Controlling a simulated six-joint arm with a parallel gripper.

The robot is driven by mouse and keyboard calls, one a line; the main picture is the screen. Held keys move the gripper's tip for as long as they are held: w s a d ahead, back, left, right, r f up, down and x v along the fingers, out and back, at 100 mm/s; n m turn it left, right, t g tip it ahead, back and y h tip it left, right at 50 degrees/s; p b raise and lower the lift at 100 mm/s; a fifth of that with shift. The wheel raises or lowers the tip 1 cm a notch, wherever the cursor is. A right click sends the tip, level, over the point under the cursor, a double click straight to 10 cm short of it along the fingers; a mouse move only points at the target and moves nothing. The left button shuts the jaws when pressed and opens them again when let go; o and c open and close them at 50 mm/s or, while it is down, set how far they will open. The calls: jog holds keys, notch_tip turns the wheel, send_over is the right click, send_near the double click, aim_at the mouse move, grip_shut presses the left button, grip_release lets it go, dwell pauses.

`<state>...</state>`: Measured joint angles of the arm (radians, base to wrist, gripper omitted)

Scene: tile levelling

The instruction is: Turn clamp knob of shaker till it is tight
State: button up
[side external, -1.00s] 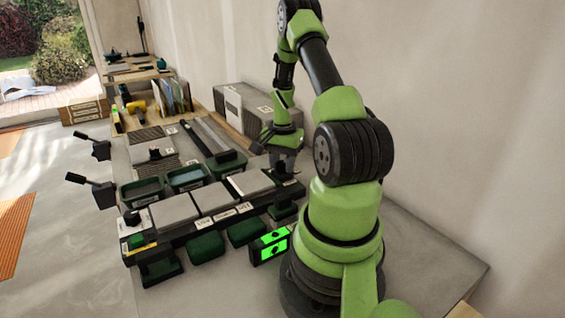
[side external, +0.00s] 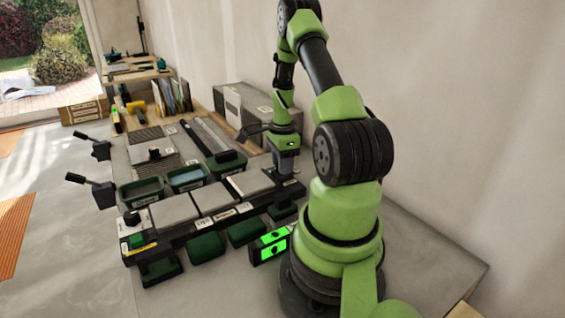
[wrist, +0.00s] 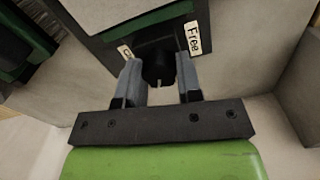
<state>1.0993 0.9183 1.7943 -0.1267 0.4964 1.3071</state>
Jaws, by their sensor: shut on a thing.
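The clamp knob (wrist: 158,68) is a black knob, seen in the wrist view between my two grey fingers. My gripper (wrist: 160,85) is shut on it, with one finger on each side. A thin light line runs along the knob's near side. In the side view my gripper (side external: 284,172) is at the right end of the shaker (side external: 190,232), a long dark bar bearing grey tiles. The knob is hidden there.
Green trays (side external: 205,245) stand in front of the bar and others behind it. A bright green display box (side external: 270,245) sits close to my base. Two black-handled clamps (side external: 100,190) stand at the left. A grey box (side external: 245,103) is near the wall behind my gripper.

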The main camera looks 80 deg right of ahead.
jog(key=shift+a, duration=0.1)
dwell(0.5)
jog(key=o, duration=0.9)
jog(key=shift+o, duration=0.2)
notch_tip(320, 180, up, 10)
